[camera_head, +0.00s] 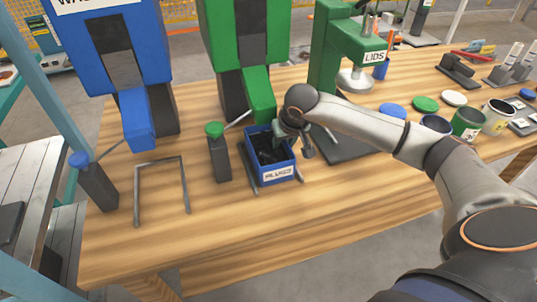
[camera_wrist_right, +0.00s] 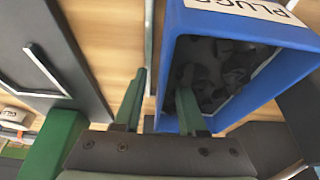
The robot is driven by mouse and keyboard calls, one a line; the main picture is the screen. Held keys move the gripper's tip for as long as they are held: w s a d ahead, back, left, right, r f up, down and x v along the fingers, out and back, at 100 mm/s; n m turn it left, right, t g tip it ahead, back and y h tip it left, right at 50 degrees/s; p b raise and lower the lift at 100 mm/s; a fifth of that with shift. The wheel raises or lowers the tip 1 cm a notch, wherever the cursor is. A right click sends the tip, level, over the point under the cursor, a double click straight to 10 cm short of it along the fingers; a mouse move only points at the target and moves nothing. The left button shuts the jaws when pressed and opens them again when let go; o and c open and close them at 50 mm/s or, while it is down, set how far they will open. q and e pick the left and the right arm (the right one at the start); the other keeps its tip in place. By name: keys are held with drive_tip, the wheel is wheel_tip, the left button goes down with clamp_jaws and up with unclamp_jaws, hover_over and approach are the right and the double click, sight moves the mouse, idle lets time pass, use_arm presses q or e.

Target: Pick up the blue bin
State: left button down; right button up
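The blue bin (camera_head: 279,173), with a white PLUGS label on its front, stands on the wooden table between dark metal rails, below the green machine. Dark plugs lie inside it. My right gripper (camera_head: 287,136) is at the bin's right wall. The bin also shows large in the right wrist view (camera_wrist_right: 245,32). There my right gripper's (camera_wrist_right: 161,82) two green fingers are apart, one inside the bin and one outside, with the blue side wall between them. A gap shows beside the outer finger. My left gripper is not in view.
A green machine (camera_head: 241,40) stands behind the bin, with a green-topped post (camera_head: 219,158) left of it. A grey frame (camera_head: 161,161) stands further left. The LIDS machine (camera_head: 332,50), discs and cups are at the right. The table's front (camera_head: 235,225) is clear.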

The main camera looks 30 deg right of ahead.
drive_tip(key=shift+f, duration=0.1)
drive_tip(key=shift+c, duration=0.2)
clamp_jaws()
idle(1.3)
